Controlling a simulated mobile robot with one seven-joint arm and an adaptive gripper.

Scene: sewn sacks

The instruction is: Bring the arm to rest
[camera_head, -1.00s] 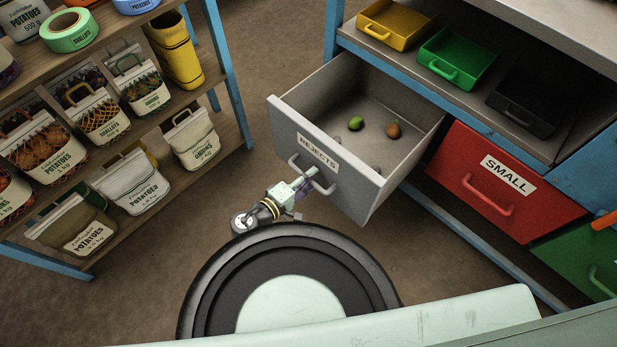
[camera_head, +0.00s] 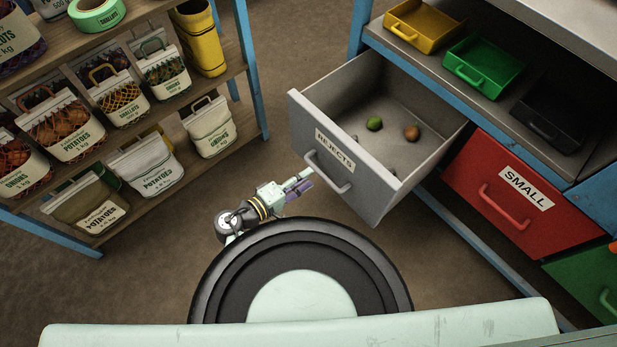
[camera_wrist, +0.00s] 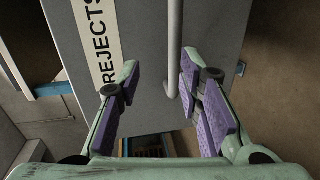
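My gripper (camera_head: 303,186) is beside the front of the grey REJECTS drawer (camera_head: 366,205), just left of its bar handle (camera_head: 328,173) in the head view. In the wrist view its two purple-padded fingers (camera_wrist: 160,100) stand apart with nothing between the pads. The drawer front (camera_wrist: 145,60) and the handle (camera_wrist: 174,50) lie beyond the fingertips. The fingers appear clear of the handle. The drawer is pulled open and holds a green item (camera_head: 375,123), a brown item (camera_head: 412,133) and small grey pieces.
A shelf with labelled sacks (camera_head: 145,165) stands at the left. At the right, a blue-framed cabinet has yellow (camera_head: 420,25), green (camera_head: 485,62) and black trays (camera_head: 545,105) above a red SMALL drawer (camera_head: 515,190). Bare floor (camera_head: 285,60) lies between shelf and cabinet.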

